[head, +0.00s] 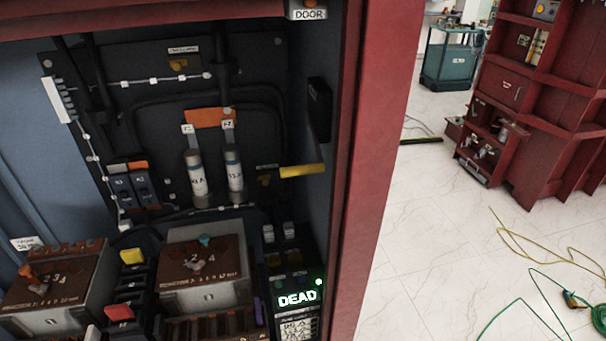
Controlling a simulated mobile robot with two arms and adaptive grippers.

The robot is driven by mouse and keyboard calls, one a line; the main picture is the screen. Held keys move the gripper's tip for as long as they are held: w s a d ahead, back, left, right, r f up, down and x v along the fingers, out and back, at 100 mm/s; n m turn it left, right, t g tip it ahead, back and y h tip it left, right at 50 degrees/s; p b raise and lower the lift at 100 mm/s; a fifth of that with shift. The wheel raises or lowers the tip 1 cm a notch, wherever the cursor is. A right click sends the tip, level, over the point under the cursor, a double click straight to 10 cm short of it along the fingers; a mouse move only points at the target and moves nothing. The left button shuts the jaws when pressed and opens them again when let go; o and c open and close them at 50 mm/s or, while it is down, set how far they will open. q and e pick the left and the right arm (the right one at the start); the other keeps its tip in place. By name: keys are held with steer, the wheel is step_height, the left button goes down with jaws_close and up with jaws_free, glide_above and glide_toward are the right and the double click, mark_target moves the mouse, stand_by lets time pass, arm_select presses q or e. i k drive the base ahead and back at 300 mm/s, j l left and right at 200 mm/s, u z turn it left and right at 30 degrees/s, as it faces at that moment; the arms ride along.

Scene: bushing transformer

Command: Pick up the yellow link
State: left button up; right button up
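Two yellow items are in the head view, and I cannot tell for sure which is the yellow link. A small yellow block (131,256) sits among black slotted parts between two brown-topped units, at the lower left of the open cabinet. A yellow bar (302,170) sticks out level near the cabinet's right inner wall. A similar red block (118,312) lies below the yellow block. Neither of my grippers is in view.
The brown-topped left unit (52,292) and right unit (205,262) flank the yellow block. A box lit "DEAD" (298,299) stands at right. The cabinet's red frame (372,150) bounds the opening. Yellow and green cables (530,312) lie on the floor outside.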

mark_target(131, 258)
steer(key=u, duration=1.3)
steer(key=i+j, duration=0.15)
steer(key=j, duration=0.25)
steer(key=i+j, duration=0.15)
steer(key=j, duration=0.2)
steer(key=i+j+u, duration=0.1)
steer(key=j, duration=0.3)
steer(key=i, duration=0.05)
